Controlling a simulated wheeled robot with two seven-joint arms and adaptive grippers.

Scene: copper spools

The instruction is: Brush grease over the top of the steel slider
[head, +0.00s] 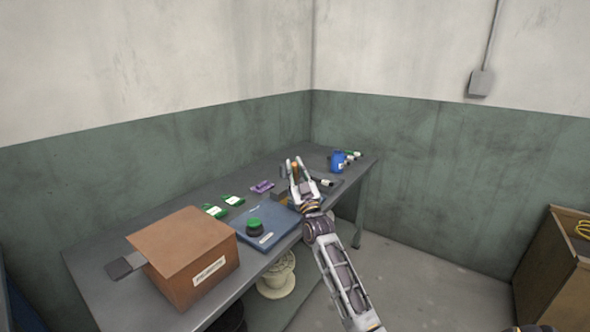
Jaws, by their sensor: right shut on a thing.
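My right gripper (295,164) reaches in from the lower right over the far half of the workbench. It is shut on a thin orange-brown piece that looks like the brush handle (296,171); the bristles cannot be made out. A small grey block (279,196), perhaps the steel slider, shows just left of the gripper, partly hidden by it. I cannot tell whether the brush touches it. A blue container (337,161) stands at the far right end of the bench; whether it holds the grease I cannot tell. My left gripper is not in view.
The grey workbench (95,256) carries a brown cardboard box (190,250), a blue flat scale-like plate (284,222) with a green-topped dark object (254,227), green-and-white packs (215,211) and a purple item (262,187). A pale spool (277,278) sits below.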

